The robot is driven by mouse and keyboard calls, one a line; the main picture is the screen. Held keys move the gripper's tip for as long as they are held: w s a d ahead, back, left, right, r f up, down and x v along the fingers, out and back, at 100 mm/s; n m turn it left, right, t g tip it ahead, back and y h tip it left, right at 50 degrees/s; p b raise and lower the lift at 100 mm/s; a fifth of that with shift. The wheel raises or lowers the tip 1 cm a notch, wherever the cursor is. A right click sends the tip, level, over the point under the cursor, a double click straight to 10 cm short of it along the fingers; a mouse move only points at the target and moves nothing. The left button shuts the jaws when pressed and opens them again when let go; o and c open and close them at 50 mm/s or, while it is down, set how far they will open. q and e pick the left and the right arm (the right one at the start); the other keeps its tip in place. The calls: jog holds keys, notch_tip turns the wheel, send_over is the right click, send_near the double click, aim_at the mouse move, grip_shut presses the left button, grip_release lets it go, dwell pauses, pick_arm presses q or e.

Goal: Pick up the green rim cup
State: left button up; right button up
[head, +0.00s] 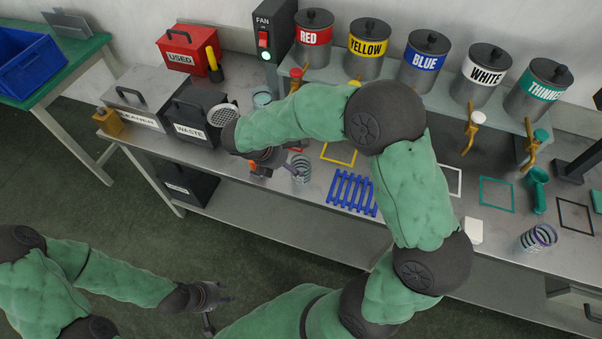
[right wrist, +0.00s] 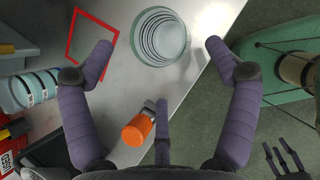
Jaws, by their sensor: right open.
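A nested-looking clear cup (head: 300,167) with a pale rim stands on the bench. In the right wrist view, this cup (right wrist: 160,37) shows a pale grey-green rim and concentric rings inside. My right gripper (head: 268,158) is to its left in the head view, partly hidden by my right arm. In the right wrist view, the right gripper (right wrist: 159,60) has its fingers spread wide, with the cup ahead between them and nothing held. My left gripper (head: 212,300) is low, off the bench, with its fingers apart and empty.
An orange-topped item (right wrist: 138,130) stands close to the right gripper's fingers. A red square outline (right wrist: 92,45) is beside the cup. The waste box (head: 190,125) and a blue rack (head: 352,192) flank the area.

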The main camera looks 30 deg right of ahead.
aim_at(299, 163)
jog(key=b+x, duration=0.1)
jog(key=x, duration=0.1)
jog(key=b+x, duration=0.1)
jog(key=x, duration=0.2)
jog(key=shift+s+d+r, duration=0.1)
jog(key=shift+d+r, duration=0.1)
jog(key=shift+d, duration=0.15)
jog(key=shift+c, duration=0.3)
jog(key=c, duration=1.1)
